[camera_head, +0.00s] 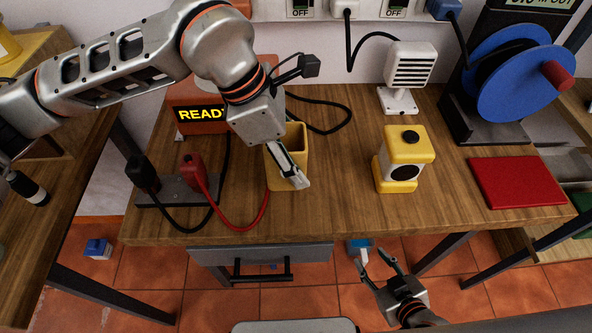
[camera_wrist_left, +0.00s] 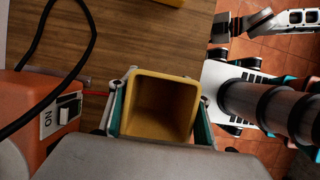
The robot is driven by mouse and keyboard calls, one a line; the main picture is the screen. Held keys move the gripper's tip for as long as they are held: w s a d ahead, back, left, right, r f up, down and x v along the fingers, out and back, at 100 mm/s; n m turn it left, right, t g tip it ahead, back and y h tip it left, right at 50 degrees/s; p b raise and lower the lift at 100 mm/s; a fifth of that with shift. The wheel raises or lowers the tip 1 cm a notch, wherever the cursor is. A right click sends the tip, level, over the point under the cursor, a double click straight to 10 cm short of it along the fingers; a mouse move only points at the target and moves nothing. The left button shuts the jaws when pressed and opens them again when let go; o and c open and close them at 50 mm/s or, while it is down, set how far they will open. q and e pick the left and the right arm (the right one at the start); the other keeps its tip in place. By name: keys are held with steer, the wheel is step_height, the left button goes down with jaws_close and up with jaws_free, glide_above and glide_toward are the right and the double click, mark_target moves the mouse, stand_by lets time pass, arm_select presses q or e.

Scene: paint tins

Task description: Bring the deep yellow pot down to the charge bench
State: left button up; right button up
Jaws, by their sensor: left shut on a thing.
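The deep yellow pot (camera_head: 302,137) is a square, open-topped, empty container. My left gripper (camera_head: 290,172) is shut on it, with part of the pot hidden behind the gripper. In the left wrist view the pot (camera_wrist_left: 161,78) sits upright between the two fingers, its opening facing the camera. In the head view it appears over the wooden charge bench (camera_head: 340,205), near the front left; I cannot tell whether its base touches the top. My right gripper (camera_head: 375,264) is open and empty, low in front of the bench.
An orange charger reading READY (camera_head: 200,114) stands left of the pot, with red clamps (camera_head: 194,170) and cables close by. A yellow and white device (camera_head: 404,150), white speaker-like unit (camera_head: 409,65), red mat (camera_head: 515,182) and blue reel (camera_head: 520,85) are rightward. Bare wood lies between pot and device.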

arm_select(q)
step_height(320, 180, down, 4)
steer(key=shift+f, duration=0.25)
steer(key=shift+f, duration=0.1)
steer(key=o, duration=1.2)
